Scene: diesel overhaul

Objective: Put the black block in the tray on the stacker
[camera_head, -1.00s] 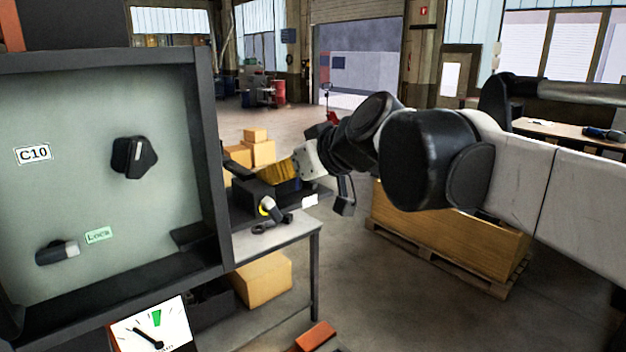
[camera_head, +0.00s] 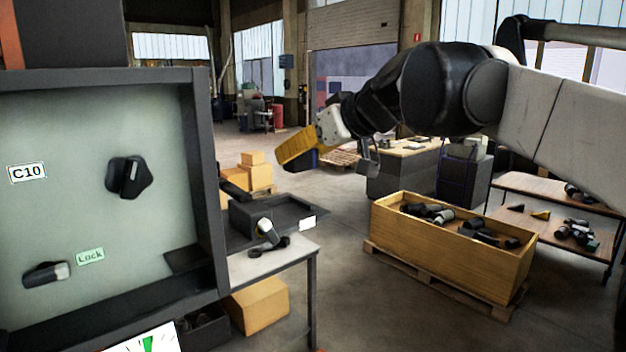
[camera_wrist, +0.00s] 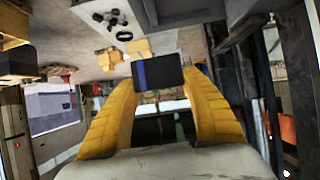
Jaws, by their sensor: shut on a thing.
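My gripper (camera_head: 290,158) is raised in the open room in the head view, its yellow fingers pointing left and slightly down. In the wrist view its fingers (camera_wrist: 158,80) are shut on a dark block (camera_wrist: 158,72), which shows a bluish patch and sits between the fingertips. A dark shallow tray (camera_head: 292,212) with a white label lies on the bench at centre left, below and left of my gripper. I cannot tell a stacker for certain.
A grey bench (camera_head: 285,262) carries a dark box (camera_head: 243,217) and a flashlight-like tool (camera_head: 266,232). A panel cabinet (camera_head: 205,170) stands close at left. A wooden crate (camera_head: 450,250) of parts sits on a pallet at right. Cardboard boxes (camera_head: 256,172) stand behind. Floor between bench and crate is clear.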

